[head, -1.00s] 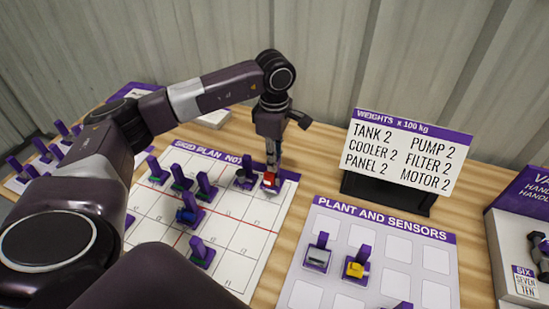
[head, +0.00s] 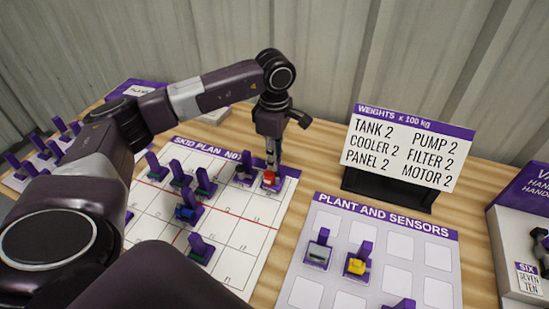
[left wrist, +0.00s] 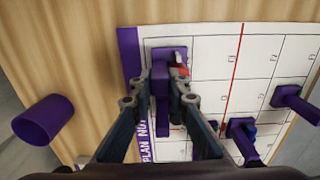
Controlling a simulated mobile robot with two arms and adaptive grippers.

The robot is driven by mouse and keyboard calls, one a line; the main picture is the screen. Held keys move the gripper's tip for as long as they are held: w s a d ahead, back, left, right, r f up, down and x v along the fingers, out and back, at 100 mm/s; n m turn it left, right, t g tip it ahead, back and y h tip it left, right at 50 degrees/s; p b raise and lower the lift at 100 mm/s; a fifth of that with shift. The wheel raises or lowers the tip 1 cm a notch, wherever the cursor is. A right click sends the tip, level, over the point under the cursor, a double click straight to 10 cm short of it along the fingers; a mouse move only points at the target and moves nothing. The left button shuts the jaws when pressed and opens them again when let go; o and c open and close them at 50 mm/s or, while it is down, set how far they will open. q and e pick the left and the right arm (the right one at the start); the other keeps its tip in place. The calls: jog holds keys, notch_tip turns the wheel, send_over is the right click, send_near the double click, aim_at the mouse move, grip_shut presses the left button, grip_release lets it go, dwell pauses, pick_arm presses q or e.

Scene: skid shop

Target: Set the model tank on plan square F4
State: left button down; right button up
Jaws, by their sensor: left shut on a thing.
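My left gripper (head: 271,165) is shut on the purple upright handle of a small red-topped piece, taken as the model tank (head: 269,180). The piece is at the far right corner square of the white skid plan (head: 232,255). In the left wrist view the fingers (left wrist: 167,82) close around the purple handle, and part of the red model (left wrist: 181,66) shows beside it. The piece looks low over or on the plan; contact cannot be told. The square's label is hidden. My right gripper is not in view.
A purple-handled piece (head: 244,173) stands close left of the held one. Several others stand on the plan, including a blue one (head: 186,213). The plant tray (head: 407,285) holds grey and yellow pieces. A weights sign (head: 408,148) stands behind. A purple cup (left wrist: 45,120) shows in the left wrist view.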

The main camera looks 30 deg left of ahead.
pick_arm(q)
jog(key=shift+f+b, duration=0.5)
jog(key=shift+f, duration=0.2)
jog(key=c, duration=1.8)
grip_release()
jog(key=shift+o, duration=0.2)
jog(key=shift+r, duration=0.25)
jog(key=shift+r+p, duration=0.35)
jog(key=shift+r, duration=0.05)
jog(key=shift+r, duration=0.1)
jog(key=shift+r+p, duration=2.15)
jog(key=shift+r, duration=1.3)
